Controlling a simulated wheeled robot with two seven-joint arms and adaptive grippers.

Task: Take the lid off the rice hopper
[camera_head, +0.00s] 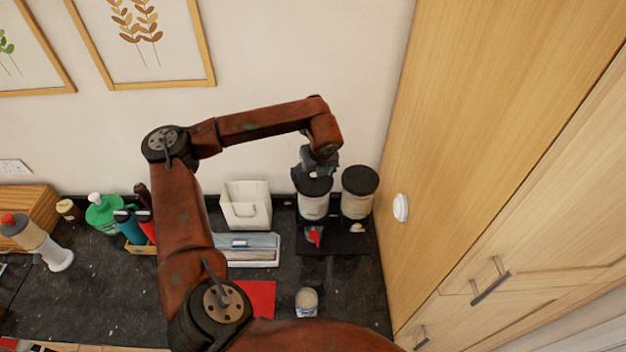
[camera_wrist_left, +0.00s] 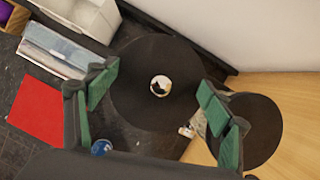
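Two hoppers with black round lids and pale contents stand side by side against the wall: the left hopper (camera_head: 313,207) and the right hopper (camera_head: 356,206). I cannot tell from any label which holds rice. My left gripper (camera_head: 315,172) is just above the left hopper's lid (camera_head: 305,187). In the left wrist view this lid (camera_wrist_left: 135,65) carries a shiny round knob (camera_wrist_left: 160,86) at its centre. The green-padded fingers (camera_wrist_left: 157,79) are spread wide on either side of the knob, with nothing between them touching. The right hopper's lid (camera_wrist_left: 262,128) shows beside the right finger. My right gripper is not in view.
A white bin (camera_head: 245,205) and a white tray (camera_head: 262,262) stand left of the hoppers. A red mat (camera_head: 262,297) and a small tin (camera_head: 306,300) lie nearer. Bottles stand farther left. A tall wooden cabinet (camera_head: 470,120) closes off the right side.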

